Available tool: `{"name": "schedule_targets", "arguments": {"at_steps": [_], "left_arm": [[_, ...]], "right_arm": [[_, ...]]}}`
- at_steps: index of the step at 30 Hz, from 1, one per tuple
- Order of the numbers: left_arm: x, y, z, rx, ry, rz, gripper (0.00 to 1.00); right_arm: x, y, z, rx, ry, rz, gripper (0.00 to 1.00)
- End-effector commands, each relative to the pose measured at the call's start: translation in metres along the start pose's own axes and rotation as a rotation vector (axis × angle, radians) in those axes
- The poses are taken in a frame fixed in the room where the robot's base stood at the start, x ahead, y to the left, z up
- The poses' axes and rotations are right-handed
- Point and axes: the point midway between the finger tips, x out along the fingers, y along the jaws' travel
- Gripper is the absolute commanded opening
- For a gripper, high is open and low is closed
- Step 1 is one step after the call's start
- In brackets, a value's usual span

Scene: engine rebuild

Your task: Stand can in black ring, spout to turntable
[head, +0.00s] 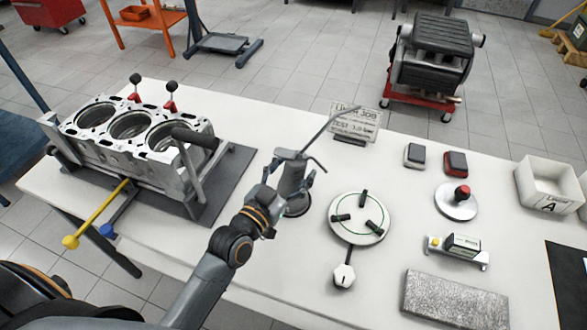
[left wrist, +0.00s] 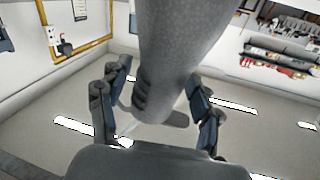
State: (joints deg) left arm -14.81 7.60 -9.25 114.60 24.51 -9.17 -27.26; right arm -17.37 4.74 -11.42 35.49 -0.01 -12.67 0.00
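The can (head: 292,180) is a grey oil can with a long thin spout. In the head view it stands close to upright over the black ring (head: 298,210), its spout rising to the upper right. Its base hides part of the ring, and I cannot tell whether it is fully seated. My left gripper (head: 291,175) has its fingers on either side of the can, with a small gap showing at one finger. The left wrist view shows the can body (left wrist: 170,60) between the spread fingers. The turntable (head: 345,232), a white disc with black jaws, is right of the ring. My right gripper is not seen.
An engine block (head: 130,135) sits on a dark mat at the left. A sign (head: 355,120) stands behind the can. A grey slab (head: 455,300), a gauge block device (head: 458,248), a red-knobbed disc (head: 457,203) and a white bin (head: 548,185) are to the right.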

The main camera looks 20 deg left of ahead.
Motion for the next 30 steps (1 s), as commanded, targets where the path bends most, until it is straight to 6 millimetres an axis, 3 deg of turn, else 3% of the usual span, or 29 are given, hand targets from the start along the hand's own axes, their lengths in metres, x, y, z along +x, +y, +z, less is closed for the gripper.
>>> {"name": "schedule_targets", "arguments": {"at_steps": [11,24,30], "left_arm": [[-0.004,0.000,-0.001,0.000,-0.001,0.000,0.68],[-0.086,0.000,0.001,0.001,-0.004,0.001,0.68],[-0.112,0.000,-0.001,0.000,-0.001,0.000,0.68]], "right_arm": [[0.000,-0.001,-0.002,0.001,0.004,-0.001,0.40],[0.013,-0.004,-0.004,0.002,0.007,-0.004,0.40],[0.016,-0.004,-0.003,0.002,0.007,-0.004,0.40]]}}
